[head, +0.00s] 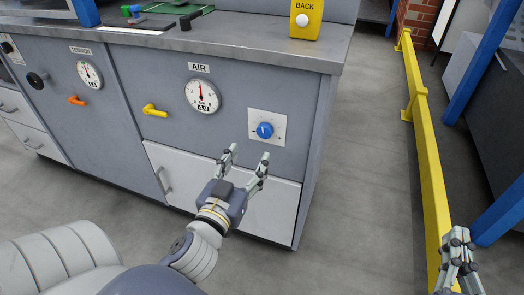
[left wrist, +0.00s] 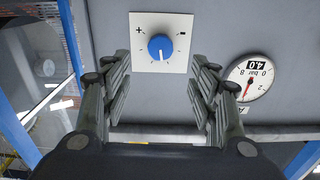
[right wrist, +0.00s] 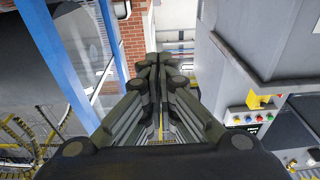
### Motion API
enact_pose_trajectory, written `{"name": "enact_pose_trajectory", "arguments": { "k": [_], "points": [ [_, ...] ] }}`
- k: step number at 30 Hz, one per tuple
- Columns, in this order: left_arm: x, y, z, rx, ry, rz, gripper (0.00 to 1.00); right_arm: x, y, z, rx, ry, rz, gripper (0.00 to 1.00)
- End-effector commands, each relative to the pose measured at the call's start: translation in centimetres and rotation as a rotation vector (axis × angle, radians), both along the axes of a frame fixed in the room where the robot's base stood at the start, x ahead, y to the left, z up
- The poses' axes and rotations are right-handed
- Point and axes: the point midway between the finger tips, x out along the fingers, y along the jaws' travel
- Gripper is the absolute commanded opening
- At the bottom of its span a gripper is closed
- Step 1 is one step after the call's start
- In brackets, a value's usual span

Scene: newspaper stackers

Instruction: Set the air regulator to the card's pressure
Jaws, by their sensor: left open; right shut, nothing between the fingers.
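The blue regulator knob (head: 265,130) sits on a white square plate on the grey cabinet front. It also shows in the left wrist view (left wrist: 162,47), with plus and minus marks and a white pointer line. The AIR gauge (head: 202,96) is left of it, with a small 4.0 plate on its face; it shows upside down in the left wrist view (left wrist: 252,80). Its needle points roughly straight up in the head view. My left gripper (head: 246,156) is open just below and in front of the knob, not touching it. My right gripper (head: 458,243) is shut and empty, far right.
A yellow lever (head: 154,111) and the TENSION gauge (head: 90,75) with an orange lever (head: 77,100) are further left. A yellow BACK box (head: 306,18) stands on the worktop. A yellow rail (head: 422,130) runs along the right; floor between is clear.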

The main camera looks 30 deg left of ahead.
Motion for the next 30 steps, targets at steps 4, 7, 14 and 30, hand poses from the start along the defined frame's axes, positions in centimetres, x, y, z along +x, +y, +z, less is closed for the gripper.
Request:
{"name": "enact_pose_trajectory", "arguments": {
  "k": [4, 7, 14, 30],
  "points": [
    [-0.6, -0.1, -0.5, -0.035, -0.01, 0.001, 0.55, -0.9, 0.0, 2.9, 0.027, -0.105, 0.005, 0.0],
    [-0.2, -0.1, -0.4, -0.037, -0.013, 0.0, 0.55, -1.0, 0.0, 3.8, 0.038, -0.143, 0.006, 0.0],
    [1.4, 0.3, -0.5, -0.035, -0.013, -0.002, 0.55, -2.1, 0.2, 6.7, 0.082, -0.304, 0.016, 0.0],
    [8.4, 2.0, -0.4, -0.033, -0.01, 0.001, 0.55, -3.7, 0.1, 9.4, 0.127, -0.457, 0.024, 0.0]
  ]
}}
